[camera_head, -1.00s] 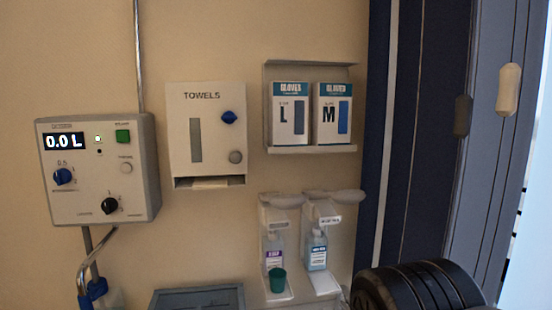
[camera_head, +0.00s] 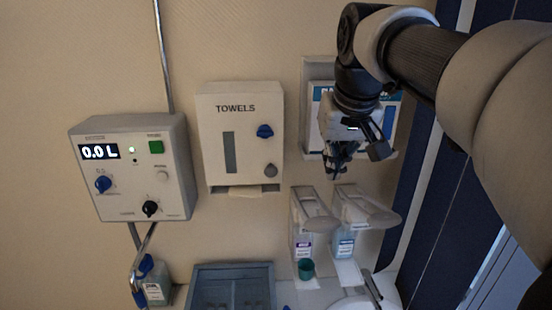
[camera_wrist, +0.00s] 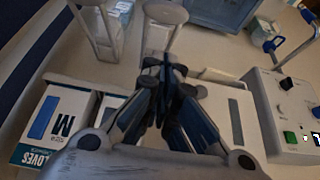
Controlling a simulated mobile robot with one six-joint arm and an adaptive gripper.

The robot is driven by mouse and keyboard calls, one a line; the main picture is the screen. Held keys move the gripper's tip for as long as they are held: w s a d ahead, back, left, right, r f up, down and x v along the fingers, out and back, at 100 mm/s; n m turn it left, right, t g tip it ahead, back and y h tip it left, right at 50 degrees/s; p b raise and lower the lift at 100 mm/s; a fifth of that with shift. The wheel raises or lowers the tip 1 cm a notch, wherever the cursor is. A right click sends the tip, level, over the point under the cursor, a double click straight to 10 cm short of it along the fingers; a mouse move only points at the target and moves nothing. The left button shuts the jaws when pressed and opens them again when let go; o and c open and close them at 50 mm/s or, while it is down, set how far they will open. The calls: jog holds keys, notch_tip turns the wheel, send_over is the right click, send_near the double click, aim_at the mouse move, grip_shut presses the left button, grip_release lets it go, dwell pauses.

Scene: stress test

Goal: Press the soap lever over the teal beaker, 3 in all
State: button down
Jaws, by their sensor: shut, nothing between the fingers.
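The teal beaker (camera_head: 306,268) stands upright on the tray under the left wall dispenser, whose bottle (camera_head: 303,244) has a purple label. That dispenser's pale lever (camera_head: 318,225) juts out above the beaker. My gripper (camera_head: 336,175) is shut and empty, pointing down in front of the glove boxes, above and apart from the levers. In the wrist view its closed fingers (camera_wrist: 163,66) point toward the pale lever (camera_wrist: 166,12) of the left dispenser. I cannot make out the beaker in the wrist view. The label wording is too small to read surely.
A second dispenser with a blue-labelled bottle (camera_head: 345,243) and its own lever (camera_head: 378,217) stands close on the right. A towel box (camera_head: 211,120) and a control box reading 0.0 L (camera_head: 98,193) are left. A glove box (camera_wrist: 45,128) lies behind my gripper. A grey-blue bin (camera_head: 203,272) stands below.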

jog(key=shift+w+r, duration=0.1)
jog(key=shift+r, duration=0.1)
jog(key=s+f+b+x, duration=0.1)
jog(key=s+x, duration=0.1)
jog(key=x, duration=1.1)
jog(key=shift+s, duration=0.25)
